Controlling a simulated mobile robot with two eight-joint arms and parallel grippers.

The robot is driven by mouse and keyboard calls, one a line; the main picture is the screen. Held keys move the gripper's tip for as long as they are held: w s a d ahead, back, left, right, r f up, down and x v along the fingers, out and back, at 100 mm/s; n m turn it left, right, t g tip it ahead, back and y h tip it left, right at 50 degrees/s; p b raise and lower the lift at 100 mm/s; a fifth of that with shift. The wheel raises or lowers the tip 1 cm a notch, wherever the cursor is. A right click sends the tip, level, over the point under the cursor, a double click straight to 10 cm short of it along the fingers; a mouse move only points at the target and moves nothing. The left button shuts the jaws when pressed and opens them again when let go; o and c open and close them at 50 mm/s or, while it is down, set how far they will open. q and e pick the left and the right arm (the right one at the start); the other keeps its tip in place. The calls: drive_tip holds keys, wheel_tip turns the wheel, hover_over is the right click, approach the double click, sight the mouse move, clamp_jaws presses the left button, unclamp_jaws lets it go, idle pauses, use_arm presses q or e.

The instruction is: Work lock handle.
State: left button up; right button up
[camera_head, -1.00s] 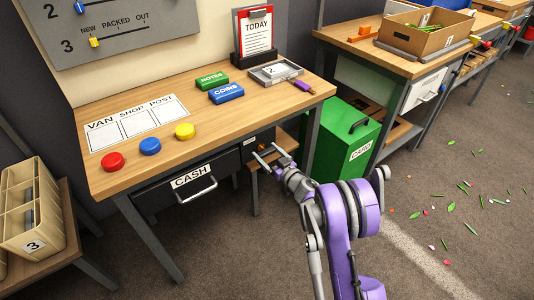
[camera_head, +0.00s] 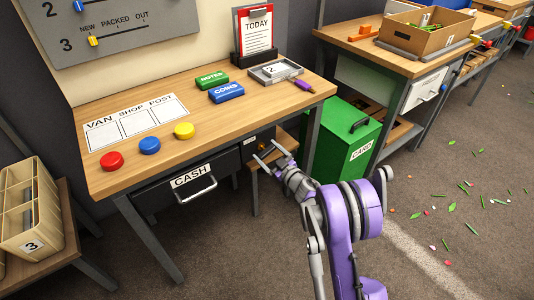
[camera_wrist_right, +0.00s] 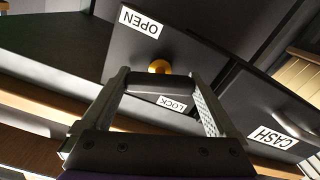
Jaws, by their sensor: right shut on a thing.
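The lock handle (camera_wrist_right: 155,88) is a dark bar on a brass-coloured pivot, on the dark front panel under the desk. In the right wrist view it lies across between the two fingers of my right gripper (camera_wrist_right: 160,98), which is shut on it. The OPEN label (camera_wrist_right: 142,21) is above the pivot and the LOCK label (camera_wrist_right: 172,103) is just below the bar. In the head view my right gripper (camera_head: 269,155) is at the panel right of the CASH drawer (camera_head: 195,189), and the handle is mostly hidden there. My left gripper is out of view.
The wooden desk (camera_head: 235,122) overhangs the panel and holds red, blue and yellow buttons. A green CARD bin (camera_head: 345,140) stands close to the right of my gripper. A small wooden stool (camera_head: 286,140) is just behind it.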

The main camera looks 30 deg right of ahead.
drive_tip(key=n, duration=0.3)
drive_tip(key=shift+n, duration=0.4)
drive_tip(key=n, duration=0.3)
drive_tip(key=shift+n, duration=0.3)
drive_tip(key=n, duration=0.6)
drive_tip(key=shift+n+b, duration=0.3)
drive_tip(key=shift+b, duration=0.05)
drive_tip(key=o, duration=1)
drive_tip(key=shift+s, duration=0.1)
